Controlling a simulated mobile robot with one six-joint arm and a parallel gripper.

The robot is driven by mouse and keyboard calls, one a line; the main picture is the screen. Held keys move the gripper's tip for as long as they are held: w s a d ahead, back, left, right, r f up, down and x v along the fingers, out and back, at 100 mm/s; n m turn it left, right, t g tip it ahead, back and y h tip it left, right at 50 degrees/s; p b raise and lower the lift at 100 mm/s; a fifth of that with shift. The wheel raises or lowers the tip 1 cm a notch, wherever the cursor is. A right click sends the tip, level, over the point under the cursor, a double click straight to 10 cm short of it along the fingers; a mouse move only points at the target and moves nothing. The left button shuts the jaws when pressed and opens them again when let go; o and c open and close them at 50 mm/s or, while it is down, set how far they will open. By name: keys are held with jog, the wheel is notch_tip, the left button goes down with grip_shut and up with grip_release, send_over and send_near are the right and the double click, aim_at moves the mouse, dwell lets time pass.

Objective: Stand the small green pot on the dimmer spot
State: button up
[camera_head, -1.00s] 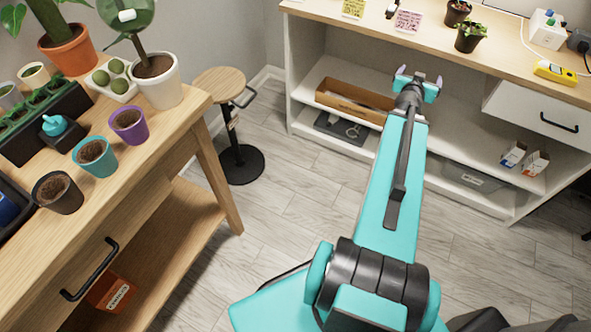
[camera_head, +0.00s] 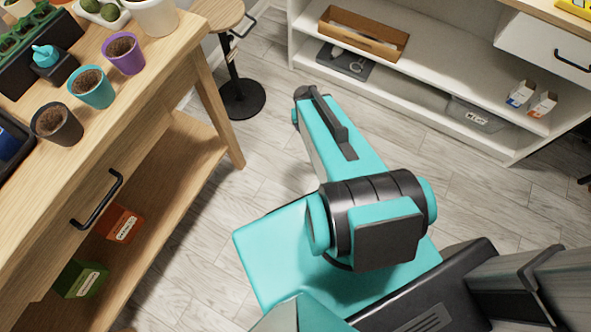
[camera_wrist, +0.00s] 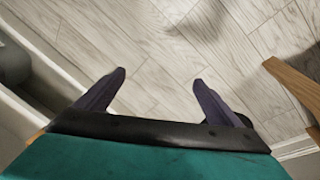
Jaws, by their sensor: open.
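My gripper (camera_wrist: 159,80) is open and empty in the wrist view, with its two dark fingers apart over bare floor. It is hidden in the head view, where my arm folds downward. No pot of a plain green shows now. A teal pot (camera_head: 97,97) filled with soil stands upright on the wooden bench (camera_head: 160,70) at left, between a purple pot (camera_head: 125,66) and a dark grey pot (camera_head: 62,136). I cannot tell whether the teal pot is the small green one. No spot marked as dimmer can be made out.
A white shelf unit (camera_head: 440,75) stands at the back right, holding a wooden tray (camera_head: 333,20) and small boxes (camera_head: 520,92). A round-based stool (camera_head: 242,100) stands beside the bench. The grey plank floor (camera_head: 200,230) between is clear.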

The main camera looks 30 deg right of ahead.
jog(key=s+a+f+n+g+y, duration=0.1)
jog(key=s+a+f+n+g, duration=0.1)
jog(key=s+a, duration=0.6)
jog(key=s+a+f+n+g+y, duration=0.1)
jog(key=s+a+f+n+g, duration=0.1)
jog(key=s+a, duration=0.6)
notch_tip(320, 180, down, 2)
jog(key=shift+s+a+f+g+y, duration=0.1)
jog(key=shift+s+a+g+y, duration=0.25)
jog(key=shift+g, duration=0.35)
jog(key=shift+o, duration=0.2)
